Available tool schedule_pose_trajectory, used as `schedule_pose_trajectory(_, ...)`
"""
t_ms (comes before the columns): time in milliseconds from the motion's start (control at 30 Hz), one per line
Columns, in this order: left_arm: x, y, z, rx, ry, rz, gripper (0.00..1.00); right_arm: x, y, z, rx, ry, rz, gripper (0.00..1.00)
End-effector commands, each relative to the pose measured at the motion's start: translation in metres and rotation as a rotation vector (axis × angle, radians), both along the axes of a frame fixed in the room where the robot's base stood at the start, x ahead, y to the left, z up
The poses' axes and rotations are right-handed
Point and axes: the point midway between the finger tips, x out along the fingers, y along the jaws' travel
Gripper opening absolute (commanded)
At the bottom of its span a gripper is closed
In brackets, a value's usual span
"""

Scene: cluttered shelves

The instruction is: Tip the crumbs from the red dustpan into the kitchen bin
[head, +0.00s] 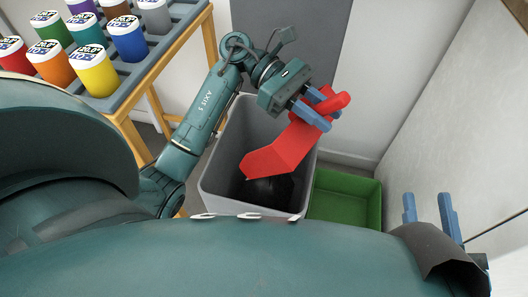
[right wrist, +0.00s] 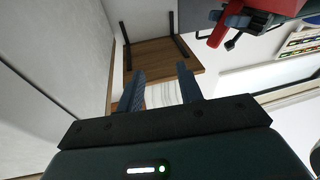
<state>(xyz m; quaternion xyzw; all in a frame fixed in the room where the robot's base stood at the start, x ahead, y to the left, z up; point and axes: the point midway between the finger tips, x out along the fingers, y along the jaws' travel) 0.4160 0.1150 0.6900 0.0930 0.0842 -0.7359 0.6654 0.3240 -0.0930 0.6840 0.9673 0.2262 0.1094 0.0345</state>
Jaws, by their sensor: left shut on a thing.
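The red dustpan (head: 285,148) is held over the grey kitchen bin (head: 226,150) in the head view. Its pan slopes down to the lower left inside the bin's opening, with the handle at the upper right. My left gripper (head: 322,110) is shut on the dustpan near its handle. I see no crumbs; the pan's inner face is hard to make out. A dark rounded shape lies in the bin's shadowed inside. My right gripper (head: 430,208) is open and empty at the right, away from the bin; its spread fingers show in the right wrist view (right wrist: 160,82).
A green crate (head: 345,205) stands right beside the bin. A pale wall (head: 455,120) closes the right side. In the right wrist view, a wooden piece of furniture (right wrist: 155,55) stands beyond the fingers.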

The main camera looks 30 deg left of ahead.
Motion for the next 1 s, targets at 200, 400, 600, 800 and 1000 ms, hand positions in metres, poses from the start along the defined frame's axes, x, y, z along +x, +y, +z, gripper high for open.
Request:
schedule_pose_trajectory(200, 0.0, 0.004, 0.003, -0.027, 0.002, 0.001, 0.0, 0.0, 0.0, 0.0, -0.004, 0.001, -0.002, 0.36)
schedule_pose_trajectory(400, 0.001, 0.008, 0.003, -0.046, 0.004, 0.001, 0.0, 0.0, -0.001, -0.005, 0.0, 0.006, -0.002, 0.36)
schedule_pose_trajectory(600, 0.001, 0.012, 0.005, -0.069, 0.006, 0.001, 0.0, 0.0, 0.0, -0.007, 0.008, 0.017, 0.0, 0.36)
schedule_pose_trajectory(800, 0.002, 0.017, 0.007, -0.091, 0.008, 0.002, 0.0, 0.0, 0.001, -0.005, 0.019, 0.011, 0.005, 0.36)
schedule_pose_trajectory(1000, 0.002, 0.021, 0.009, -0.113, 0.01, 0.002, 0.0, 0.001, 0.002, -0.002, 0.03, 0.001, 0.009, 0.36)
